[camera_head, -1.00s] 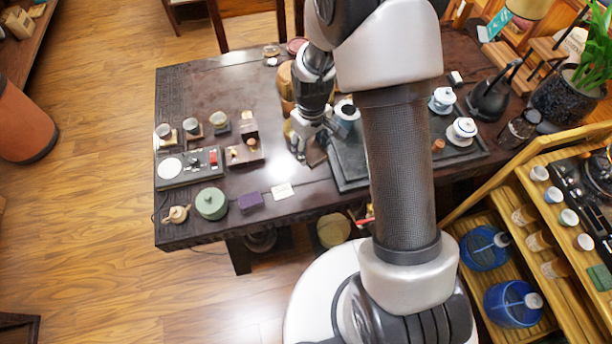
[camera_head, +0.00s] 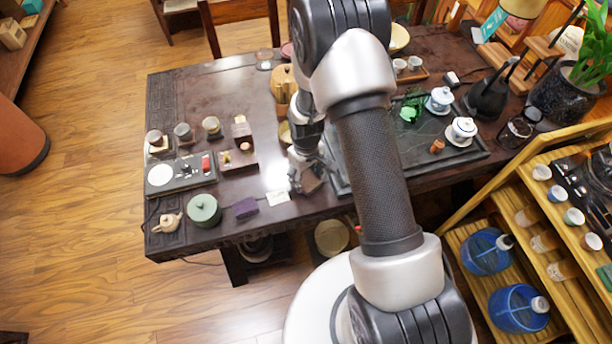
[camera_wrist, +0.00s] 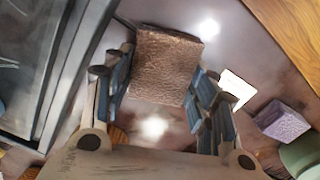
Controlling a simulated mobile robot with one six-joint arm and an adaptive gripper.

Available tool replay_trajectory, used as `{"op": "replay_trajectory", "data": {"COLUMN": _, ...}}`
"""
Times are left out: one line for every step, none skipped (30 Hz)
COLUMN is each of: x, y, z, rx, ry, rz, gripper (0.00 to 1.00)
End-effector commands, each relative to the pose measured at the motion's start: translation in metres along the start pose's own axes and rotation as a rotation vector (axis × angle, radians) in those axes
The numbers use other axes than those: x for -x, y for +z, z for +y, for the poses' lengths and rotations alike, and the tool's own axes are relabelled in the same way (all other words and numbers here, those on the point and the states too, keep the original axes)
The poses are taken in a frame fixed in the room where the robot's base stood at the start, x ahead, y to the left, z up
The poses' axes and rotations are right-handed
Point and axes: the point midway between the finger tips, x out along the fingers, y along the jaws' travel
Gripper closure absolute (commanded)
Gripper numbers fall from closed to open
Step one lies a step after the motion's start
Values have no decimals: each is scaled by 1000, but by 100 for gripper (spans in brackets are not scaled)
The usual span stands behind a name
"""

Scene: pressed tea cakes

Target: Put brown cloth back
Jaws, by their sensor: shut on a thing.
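The brown cloth (camera_wrist: 167,62) is a textured, folded square pad. In the wrist view it lies between the fingertips of my gripper (camera_wrist: 162,78), which is shut on it. In the head view my gripper (camera_head: 308,180) is at the near edge of the dark table (camera_head: 240,95), left of the black tea tray (camera_head: 340,178). The gripper mostly hides the cloth there. I cannot tell whether the cloth touches the tabletop.
A white card (camera_head: 277,197), a purple block (camera_head: 245,207) and a green lidded pot (camera_head: 204,210) stand left of my gripper along the near edge. The table's middle left has bare room.

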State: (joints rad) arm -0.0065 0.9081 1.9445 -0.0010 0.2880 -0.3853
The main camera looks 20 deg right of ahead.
Motion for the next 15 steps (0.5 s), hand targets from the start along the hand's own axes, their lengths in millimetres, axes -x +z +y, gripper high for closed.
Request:
{"op": "replay_trajectory", "data": {"x": 1, "y": 0, "z": 0, "rx": 0, "ry": 0, "rz": 0, "gripper": 70}}
{"op": "replay_trajectory", "data": {"x": 1, "y": 0, "z": 0, "rx": 0, "ry": 0, "rz": 0, "gripper": 70}}
{"op": "replay_trajectory", "data": {"x": 0, "y": 0, "z": 0, "rx": 0, "ry": 0, "rz": 0, "gripper": 70}}
{"op": "replay_trajectory", "data": {"x": 0, "y": 0, "z": 0, "rx": 0, "ry": 0, "rz": 0, "gripper": 70}}
{"op": "replay_trajectory", "data": {"x": -2, "y": 0, "z": 0, "rx": 0, "ry": 0, "rz": 0, "gripper": 70}}
{"op": "replay_trajectory", "data": {"x": -3, "y": 0, "z": 0, "rx": 0, "ry": 0, "rz": 0, "gripper": 70}}
{"op": "replay_trajectory", "data": {"x": -4, "y": 0, "z": 0, "rx": 0, "ry": 0, "rz": 0, "gripper": 70}}
{"op": "replay_trajectory", "data": {"x": -3, "y": 0, "z": 0, "rx": 0, "ry": 0, "rz": 0, "gripper": 46}}
{"op": "replay_trajectory", "data": {"x": -3, "y": 0, "z": 0, "rx": 0, "ry": 0, "rz": 0, "gripper": 43}}
{"op": "replay_trajectory", "data": {"x": -3, "y": 0, "z": 0, "rx": 0, "ry": 0, "rz": 0, "gripper": 41}}
{"op": "replay_trajectory", "data": {"x": -3, "y": 0, "z": 0, "rx": 0, "ry": 0, "rz": 0, "gripper": 39}}
{"op": "replay_trajectory", "data": {"x": -3, "y": 0, "z": 0, "rx": 0, "ry": 0, "rz": 0, "gripper": 36}}
{"op": "replay_trajectory", "data": {"x": -3, "y": 0, "z": 0, "rx": 0, "ry": 0, "rz": 0, "gripper": 34}}
{"op": "replay_trajectory", "data": {"x": -3, "y": 0, "z": 0, "rx": 0, "ry": 0, "rz": 0, "gripper": 32}}
{"op": "replay_trajectory", "data": {"x": -3, "y": 0, "z": 0, "rx": 0, "ry": 0, "rz": 0, "gripper": 30}}
